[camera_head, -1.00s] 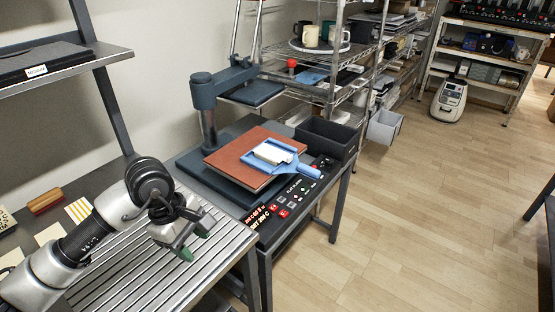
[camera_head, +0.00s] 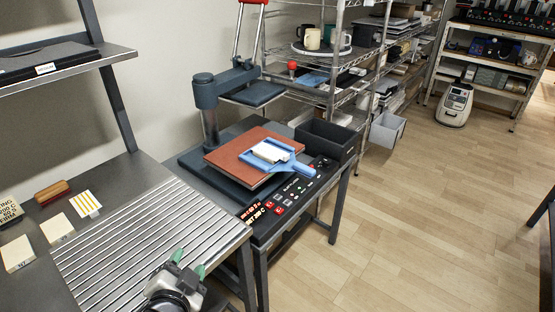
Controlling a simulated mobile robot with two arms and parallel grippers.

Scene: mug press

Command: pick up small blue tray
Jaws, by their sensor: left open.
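The small blue tray (camera_head: 284,159) lies on the reddish-brown pad (camera_head: 232,154) of the press, its handle pointing right toward the control panel. A white block (camera_head: 267,152) sits in it. My left gripper (camera_head: 189,263) is at the bottom of the picture, over the front edge of the ribbed metal surface. Its two green-tipped fingers are apart and empty, pointing up in the picture toward the press. It is well short of the tray. My right gripper does not show.
The press head (camera_head: 252,93) is swung over the back of the press. A dark bin (camera_head: 325,138) stands right of the pad. A control panel (camera_head: 284,199) runs along the press front. Wire shelves with mugs (camera_head: 312,39) stand behind. Open floor lies to the right.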

